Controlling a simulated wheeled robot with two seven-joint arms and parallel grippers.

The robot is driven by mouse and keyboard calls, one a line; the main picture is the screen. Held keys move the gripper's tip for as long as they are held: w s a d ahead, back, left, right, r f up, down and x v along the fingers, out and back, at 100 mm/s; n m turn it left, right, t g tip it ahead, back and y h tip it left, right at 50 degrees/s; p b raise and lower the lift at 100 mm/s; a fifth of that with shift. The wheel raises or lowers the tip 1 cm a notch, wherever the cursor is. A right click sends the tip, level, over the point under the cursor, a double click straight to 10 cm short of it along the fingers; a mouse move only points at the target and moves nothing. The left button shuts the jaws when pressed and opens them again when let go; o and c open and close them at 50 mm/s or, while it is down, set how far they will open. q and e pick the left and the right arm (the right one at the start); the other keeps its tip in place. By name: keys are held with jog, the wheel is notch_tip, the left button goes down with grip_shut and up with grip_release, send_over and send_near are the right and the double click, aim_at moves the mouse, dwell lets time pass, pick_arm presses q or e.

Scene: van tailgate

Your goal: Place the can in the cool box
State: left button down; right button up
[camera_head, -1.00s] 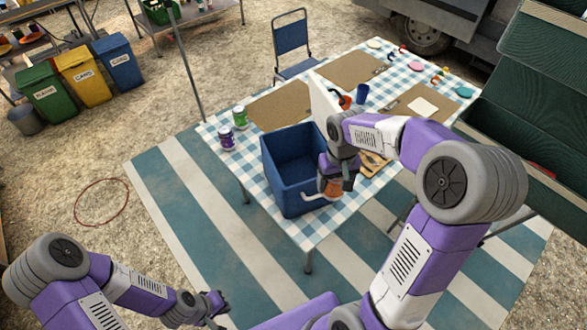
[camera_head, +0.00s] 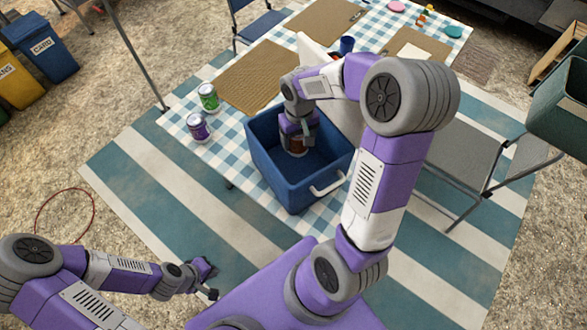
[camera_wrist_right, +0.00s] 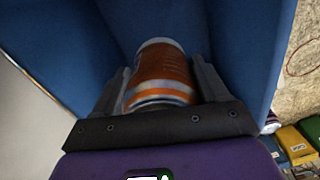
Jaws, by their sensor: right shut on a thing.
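The blue open-topped cool box (camera_head: 268,176) stands on the near side of the checked table, its white handle lying at the front right. My right gripper (camera_head: 297,139) points down inside the box opening, shut on an orange can (camera_head: 297,148) with pale bands. In the right wrist view the can (camera_wrist_right: 162,76) sits between both fingers, with blue box walls around it. Whether its bottom touches the box floor is hidden. My left gripper (camera_head: 210,281) is low at the lower left, away from the table, its fingers apart and empty.
A green can (camera_head: 208,97) and a purple can (camera_head: 199,128) stand on the table left of the box. The pale lid (camera_head: 318,50) rises behind the box. Brown mats (camera_head: 255,78) and a blue cup (camera_head: 347,44) lie beyond. A grey chair (camera_head: 465,160) is at the right.

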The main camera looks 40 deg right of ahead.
aim_at(299, 150)
jog(key=shift+w+f, duration=0.2)
jog(key=shift+f, duration=0.5)
jog(key=shift+s+f+b, duration=0.1)
jog(key=shift+b, duration=0.65)
jog(key=shift+s+a+f+b, duration=0.1)
jog(key=shift+s+f+b, duration=0.1)
jog(key=shift+b, duration=0.75)
notch_tip(299, 150, down, 4)
jog(key=shift+r+b, duration=0.2)
jog(key=shift+b, duration=0.65)
jog(key=shift+f+b, duration=1)
jog(key=shift+f, duration=1.9)
